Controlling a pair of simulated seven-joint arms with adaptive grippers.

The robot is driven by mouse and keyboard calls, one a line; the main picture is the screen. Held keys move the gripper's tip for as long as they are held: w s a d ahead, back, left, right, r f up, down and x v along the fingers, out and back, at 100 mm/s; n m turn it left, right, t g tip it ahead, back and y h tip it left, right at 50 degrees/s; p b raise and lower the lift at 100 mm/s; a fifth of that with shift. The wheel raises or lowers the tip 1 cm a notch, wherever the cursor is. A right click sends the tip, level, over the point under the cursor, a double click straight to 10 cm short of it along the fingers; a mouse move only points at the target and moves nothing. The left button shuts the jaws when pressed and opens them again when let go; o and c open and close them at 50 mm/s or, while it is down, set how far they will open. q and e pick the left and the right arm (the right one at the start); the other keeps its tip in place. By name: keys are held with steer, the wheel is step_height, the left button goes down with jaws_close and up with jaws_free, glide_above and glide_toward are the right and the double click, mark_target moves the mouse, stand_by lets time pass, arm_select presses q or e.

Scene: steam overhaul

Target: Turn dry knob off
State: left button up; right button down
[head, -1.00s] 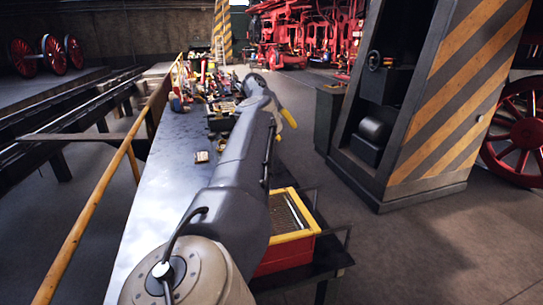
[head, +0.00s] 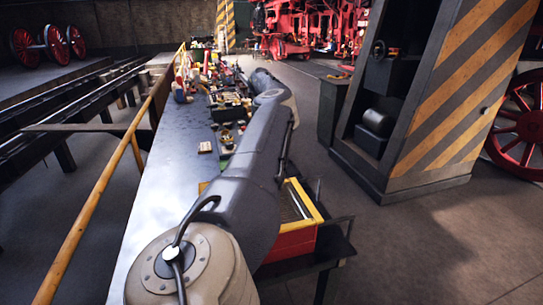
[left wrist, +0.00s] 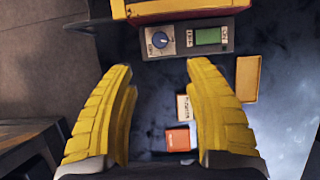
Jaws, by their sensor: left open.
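Which setting the pointer marks is too small to read. My left gripper (left wrist: 160,70) is open, its two yellow fingers spread apart and empty. In that picture the knob lies just beyond the fingertips, between their lines, and no finger touches it. In the head view my left arm hides the gripper and the knob. My right gripper is not in view.
A yellow-edged box (left wrist: 180,9) adjoins the panel. Near the fingers lie a beige box (left wrist: 183,107), an orange box (left wrist: 178,139) and a yellow tray (left wrist: 248,94). In the head view, a red and yellow crate (head: 290,243) stands right of my arm; the bench (head: 165,190) has clutter farther back.

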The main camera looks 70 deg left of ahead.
arm_select(q)
steer(key=x, duration=1.5)
steer(key=shift+f, duration=0.25)
steer(key=shift+c, duration=0.3)
